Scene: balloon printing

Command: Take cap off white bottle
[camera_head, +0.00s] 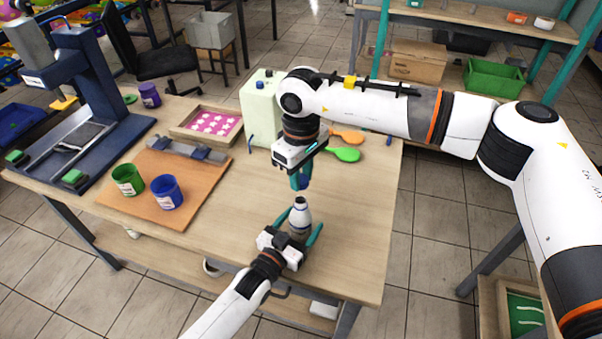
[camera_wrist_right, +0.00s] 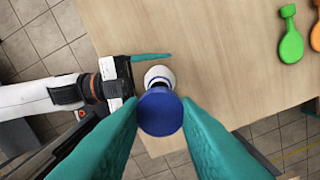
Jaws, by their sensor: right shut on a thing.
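The white bottle (camera_head: 300,217) stands upright near the table's front edge, its top uncovered. It also shows in the right wrist view (camera_wrist_right: 160,74), partly hidden behind the blue cap (camera_wrist_right: 160,112). My right gripper (camera_head: 301,183) is shut on the cap and holds it above the bottle, apart from it. In the right wrist view its teal fingertips (camera_wrist_right: 160,110) press on the cap from both sides. My left gripper (camera_head: 298,231) has its fingers on either side of the bottle's lower body. Whether they touch it cannot be told.
A green paddle (camera_head: 345,154) and an orange paddle (camera_head: 347,136) lie behind my right gripper, near a pale green canister (camera_head: 261,108). A wooden board (camera_head: 150,205) at left carries a green cup (camera_head: 128,180) and a blue cup (camera_head: 167,192). The table right of the bottle is clear.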

